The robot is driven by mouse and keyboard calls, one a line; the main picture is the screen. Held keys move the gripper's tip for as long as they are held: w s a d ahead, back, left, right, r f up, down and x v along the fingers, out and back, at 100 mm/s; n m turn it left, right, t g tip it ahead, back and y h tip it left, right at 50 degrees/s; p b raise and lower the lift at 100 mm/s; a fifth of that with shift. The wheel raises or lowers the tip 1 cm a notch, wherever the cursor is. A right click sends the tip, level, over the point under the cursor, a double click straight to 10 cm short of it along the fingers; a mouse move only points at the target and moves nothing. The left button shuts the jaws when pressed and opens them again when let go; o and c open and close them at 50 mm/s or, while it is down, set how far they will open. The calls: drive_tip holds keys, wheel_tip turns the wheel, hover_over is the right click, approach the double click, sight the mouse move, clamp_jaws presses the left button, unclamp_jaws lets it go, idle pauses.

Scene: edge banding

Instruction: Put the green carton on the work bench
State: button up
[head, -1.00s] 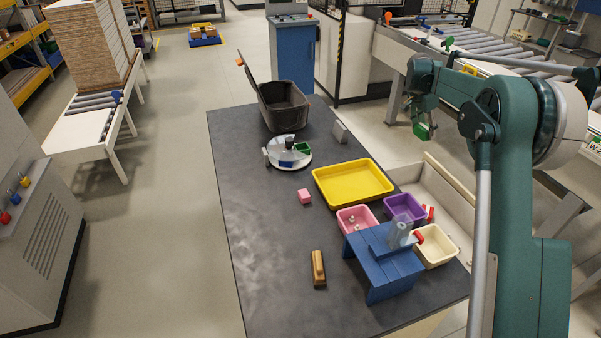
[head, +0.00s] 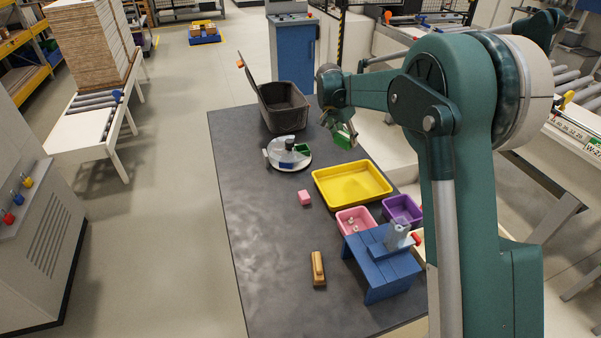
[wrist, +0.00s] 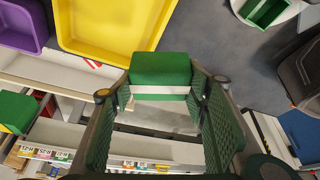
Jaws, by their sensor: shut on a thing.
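The green carton (wrist: 160,70), with a white band, is held between the two fingers of my gripper (wrist: 160,105) in the wrist view. In the head view the carton (head: 344,139) hangs under my gripper (head: 343,130), above the bench's far right side, beyond the yellow tray. My gripper is shut on it. The work bench (head: 255,230) has a dark grey top and runs from the front to the back of the view. My arm hides part of its right edge.
A yellow tray (head: 330,201), pink bin (head: 344,232), purple bin (head: 393,217) and blue stand (head: 380,275) crowd the bench's right side. A round turntable (head: 273,162), dark open crate (head: 284,118), pink block (head: 304,198) and brown block (head: 318,270) are also there. The left strip is clear.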

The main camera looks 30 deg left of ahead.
drive_tip(key=s+a+n+y+p, duration=0.1)
drive_tip(key=s+a+n, duration=0.1)
drive_tip(key=s+a, duration=0.6)
drive_tip(key=s+a+n+p, duration=0.1)
drive_tip(key=s+a, duration=0.3)
drive_tip(key=s, duration=0.8)
drive_tip(key=s+a+n+y+p, duration=0.1)
drive_tip(key=s+a+n, duration=0.1)
drive_tip(key=s+a, duration=0.65)
drive_tip(key=shift+t, duration=0.3)
drive_tip(key=f, duration=0.1)
drive_tip(key=s+d+f, duration=0.1)
drive_tip(key=f, duration=0.3)
drive_tip(key=shift+s+d, duration=0.35)
drive_tip(key=shift+d, duration=0.05)
drive_tip(key=shift+f, duration=0.2)
hover_over(270, 203)
drive_tip(key=s, duration=0.2)
drive_tip(key=shift+w+f+b, duration=0.15)
drive_tip(key=shift+f+b, duration=0.05)
drive_tip(key=shift+f, duration=1.3)
drive_tip(key=shift+w+f+b, duration=0.1)
drive_tip(key=shift+f+b, duration=0.1)
drive_tip(key=shift+f, duration=1.3)
drive_tip(key=shift+f, duration=1.85)
drive_tip(key=shift+f+b, duration=0.2)
drive_tip(key=shift+b, duration=0.15)
